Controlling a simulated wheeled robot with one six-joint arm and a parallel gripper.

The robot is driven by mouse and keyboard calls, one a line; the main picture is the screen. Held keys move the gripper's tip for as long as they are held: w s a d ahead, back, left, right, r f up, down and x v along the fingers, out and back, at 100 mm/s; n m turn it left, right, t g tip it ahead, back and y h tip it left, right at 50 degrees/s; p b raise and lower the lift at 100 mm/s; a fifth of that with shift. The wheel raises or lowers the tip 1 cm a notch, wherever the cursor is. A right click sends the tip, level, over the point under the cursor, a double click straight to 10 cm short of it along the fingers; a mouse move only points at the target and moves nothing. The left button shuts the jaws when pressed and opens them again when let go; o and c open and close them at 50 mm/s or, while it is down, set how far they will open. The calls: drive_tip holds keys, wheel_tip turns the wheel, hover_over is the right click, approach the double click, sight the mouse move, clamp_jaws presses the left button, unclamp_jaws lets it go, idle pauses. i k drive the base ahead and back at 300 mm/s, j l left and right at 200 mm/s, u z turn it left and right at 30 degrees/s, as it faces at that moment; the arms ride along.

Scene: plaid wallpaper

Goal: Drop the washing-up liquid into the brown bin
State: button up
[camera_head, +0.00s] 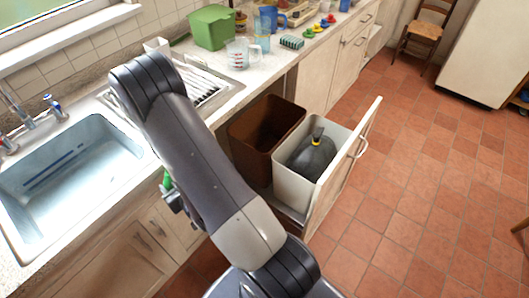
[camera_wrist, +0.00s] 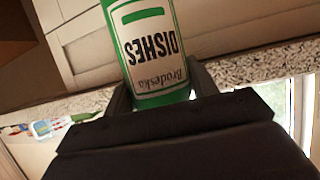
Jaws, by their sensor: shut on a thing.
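The washing-up liquid (camera_wrist: 150,45) is a green bottle with a white label reading "Brodeska DISHES". It shows in the wrist view between the two fingers of my gripper (camera_wrist: 160,88), which is shut on it. In the head view a small green part of the bottle (camera_head: 167,181) shows left of my arm, in front of the cupboard below the sink; the rest is hidden. My gripper there (camera_head: 175,201) is mostly behind my arm. The brown bin (camera_head: 243,129) stands in the pulled-out drawer, right of my arm, apart from the bottle. Its visible inside looks empty.
The open drawer front (camera_head: 345,165) juts over the tiled floor. The sink (camera_head: 70,170) and the cluttered worktop (camera_head: 262,65) lie left and behind.

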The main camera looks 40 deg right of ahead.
sight(271, 147)
drive_tip(key=z, duration=1.1)
drive_tip(key=i+j+z, duration=0.5)
drive_tip(key=k+l, duration=0.05)
drive_tip(key=k, duration=0.05)
